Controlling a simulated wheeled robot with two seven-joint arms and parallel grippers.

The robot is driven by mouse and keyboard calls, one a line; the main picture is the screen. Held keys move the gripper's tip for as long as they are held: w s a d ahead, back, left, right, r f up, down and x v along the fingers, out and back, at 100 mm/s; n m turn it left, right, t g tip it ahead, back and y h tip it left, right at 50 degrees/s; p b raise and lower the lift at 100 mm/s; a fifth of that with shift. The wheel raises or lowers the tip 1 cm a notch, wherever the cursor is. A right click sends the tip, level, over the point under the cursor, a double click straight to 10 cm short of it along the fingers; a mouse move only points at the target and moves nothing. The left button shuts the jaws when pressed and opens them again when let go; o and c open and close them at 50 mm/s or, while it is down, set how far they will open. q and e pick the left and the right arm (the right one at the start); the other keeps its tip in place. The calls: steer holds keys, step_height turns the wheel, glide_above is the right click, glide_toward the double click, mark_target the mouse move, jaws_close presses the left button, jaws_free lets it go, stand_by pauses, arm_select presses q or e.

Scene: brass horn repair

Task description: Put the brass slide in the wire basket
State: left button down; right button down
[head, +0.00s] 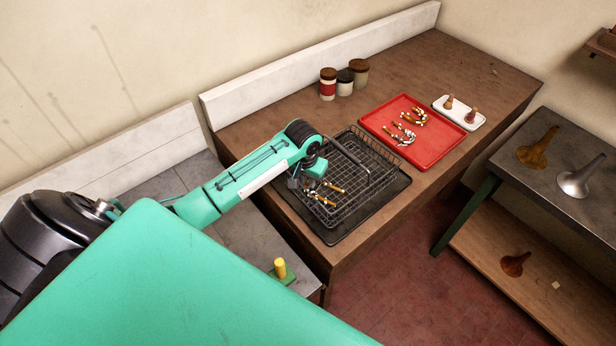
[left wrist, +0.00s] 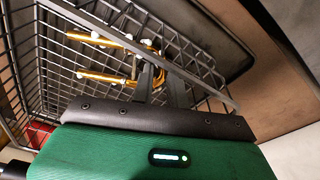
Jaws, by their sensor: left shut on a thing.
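The wire basket (head: 372,193) stands on a black tray on the brown counter, and its wires fill much of the left wrist view (left wrist: 72,82). My left gripper (head: 305,184) is over the basket's left part. Its fingers (left wrist: 162,84) are shut on the brass slide (left wrist: 105,76) at its right end in the left wrist view. The slide has two golden tubes with white bits and also shows in the head view (head: 333,187). It appears within the basket's outline; I cannot tell whether it touches the bottom. My right gripper is not in view.
A red tray (head: 440,153) with several brass pieces lies behind the basket. Beside it is a white tray (head: 440,103) with two mouthpiece-like items. Three jars (head: 328,84) stand near the wall. A yellow peg (head: 281,268) is at the front. A side table (head: 555,135) holds horn bells.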

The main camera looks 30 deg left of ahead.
arm_select(q)
steer(key=c, duration=1.4)
jaws_free()
steer(key=shift+f, duration=0.1)
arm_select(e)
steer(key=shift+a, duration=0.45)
